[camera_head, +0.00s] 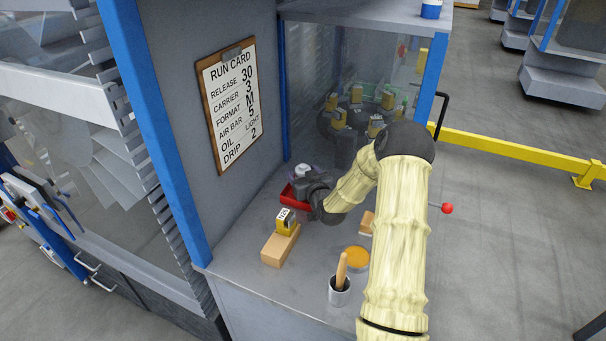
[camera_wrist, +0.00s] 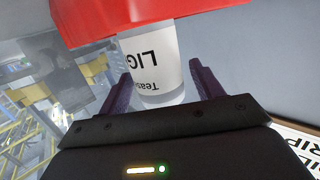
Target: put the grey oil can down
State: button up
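The oil can (camera_wrist: 153,62) shows in the wrist view as a pale grey-white cylinder with a partly hidden label reading "LIG". My gripper (camera_wrist: 160,68) has one dark finger on each side of it; whether the fingers press on it is not clear.
The grey bench (camera_head: 225,265) also holds a wooden block (camera_head: 278,249) with a yellow-and-black piece on it, an orange disc (camera_head: 357,259) and a cup (camera_head: 340,294) with a wooden handle. A run card (camera_head: 232,90) hangs on the wall at left. Glass closes off the back.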

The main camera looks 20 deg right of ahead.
jog(key=shift+r, duration=0.15)
jog(key=s+r+b, duration=0.1)
jog(key=s+b, duration=0.1)
jog(key=s, duration=1)
jog(key=shift+r, duration=0.4)
